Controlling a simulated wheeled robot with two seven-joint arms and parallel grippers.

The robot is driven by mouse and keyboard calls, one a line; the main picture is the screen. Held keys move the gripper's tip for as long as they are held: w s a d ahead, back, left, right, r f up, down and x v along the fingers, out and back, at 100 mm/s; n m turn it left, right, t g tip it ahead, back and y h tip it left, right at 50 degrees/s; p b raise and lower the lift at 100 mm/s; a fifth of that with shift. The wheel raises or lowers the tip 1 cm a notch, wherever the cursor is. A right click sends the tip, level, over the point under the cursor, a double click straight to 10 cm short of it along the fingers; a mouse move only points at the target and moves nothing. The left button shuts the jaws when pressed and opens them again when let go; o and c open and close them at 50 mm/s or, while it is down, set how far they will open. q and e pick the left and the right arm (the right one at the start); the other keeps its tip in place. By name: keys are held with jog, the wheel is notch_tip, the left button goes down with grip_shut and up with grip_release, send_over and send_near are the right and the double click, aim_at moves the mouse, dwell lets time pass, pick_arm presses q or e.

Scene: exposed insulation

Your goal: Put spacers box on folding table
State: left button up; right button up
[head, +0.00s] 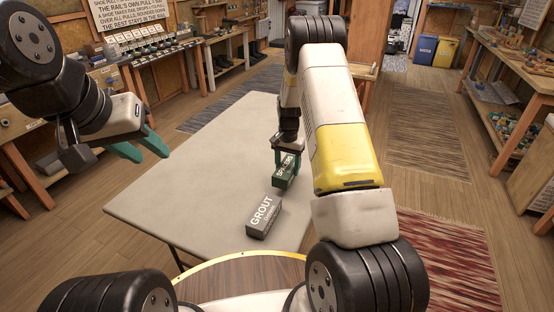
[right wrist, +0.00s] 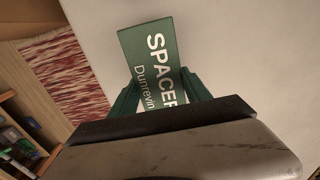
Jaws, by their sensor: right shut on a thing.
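The green spacers box (head: 285,174) is at the right part of the grey folding table (head: 190,180), on or just above its top; I cannot tell whether it touches. My right gripper (head: 286,160) is shut on it from above. In the right wrist view the spacers box (right wrist: 156,62) sits between the green fingers of my right gripper (right wrist: 158,95), its white lettering showing, with the pale tabletop behind it. My left gripper (head: 146,150) is open and empty, raised at the left of the table.
A grey grout box (head: 263,216) lies on the table nearer to me than the spacers box. The table's left and far parts are clear. Workbenches (head: 520,65) line the right side. A red rug (head: 445,260) lies right of the table.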

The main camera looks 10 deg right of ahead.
jog(key=shift+f, duration=1.75)
jog(key=shift+f, duration=0.1)
jog(key=o, duration=1.5)
jog(key=shift+c, duration=0.2)
